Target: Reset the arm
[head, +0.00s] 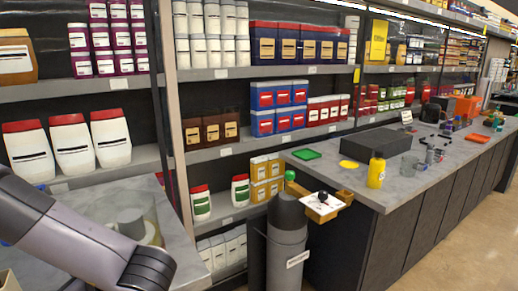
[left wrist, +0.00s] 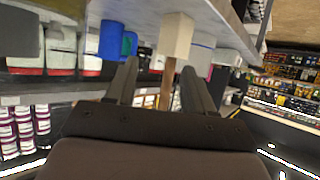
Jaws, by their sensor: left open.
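My left arm (head: 85,240) enters the head view from the lower left and runs down to the bottom edge. Its gripper is not visible there. In the left wrist view, my left gripper (left wrist: 158,82) shows two dark fingers spread apart. A beige block (left wrist: 177,36) appears beyond and between the fingertips; no contact is clear. A blue mug (left wrist: 114,41) appears beside it, left of the fingers. The wrist view looks upside down. My right gripper is in neither view.
A grey counter (head: 420,150) at right carries a yellow bottle (head: 376,170), a black box (head: 376,146) and tools. Stocked shelves (head: 225,153) line the back. Floor (head: 450,255) is clear at lower right.

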